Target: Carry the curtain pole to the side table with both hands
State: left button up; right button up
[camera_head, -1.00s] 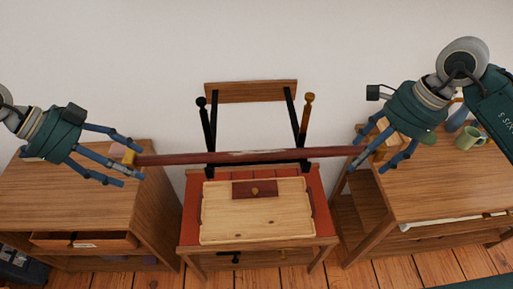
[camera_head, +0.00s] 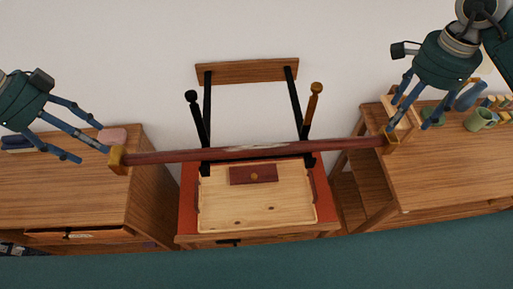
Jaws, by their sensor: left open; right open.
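The curtain pole (camera_head: 225,152) is a long dark red-brown rod with a pale worn patch and ochre end caps. It spans level across the middle, its left end beside the left cabinet and its right end at the right desk. It passes in front of two black uprights; whether it rests on them I cannot tell. A red-topped table (camera_head: 188,205) stands below it. My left gripper (camera_head: 92,142) is open, fingers just left of the left end cap. My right gripper (camera_head: 408,118) is open, with one finger close to the right end cap; contact is unclear.
A pale wooden tray (camera_head: 255,205) with a red-brown knobbed piece lies on the red-topped table. A wooden cabinet (camera_head: 60,190) stands left. A desk (camera_head: 440,165) stands right with a green mug (camera_head: 480,118) and small items. A wooden board (camera_head: 247,71) is behind.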

aim_at(114, 154)
pick_arm(q)
jog(key=x, duration=0.8)
jog(key=shift+d+f, duration=0.2)
jog(key=shift+f, duration=0.05)
pick_arm(e)
notch_tip(114, 154, down, 9)
jog(key=shift+r, duration=0.2)
pick_arm(q)
jog(key=shift+w+d+f, duration=0.1)
jog(key=shift+d+f, duration=0.05)
jog(key=shift+f, duration=0.25)
jog(key=shift+w+d+f, duration=0.1)
jog(key=shift+f, duration=0.3)
pick_arm(e)
jog(key=shift+w+f, duration=0.2)
jog(key=shift+f, duration=0.65)
pick_arm(q)
jog(key=shift+s, duration=0.1)
jog(key=c, duration=0.3)
pick_arm(e)
jog(key=c, duration=0.3)
pick_arm(q)
grip_shut()
pick_arm(e)
jog(key=shift+a, duration=0.1)
grip_shut()
pick_arm(q)
jog(key=shift+r, duration=0.15)
pick_arm(e)
jog(key=shift+r, duration=0.1)
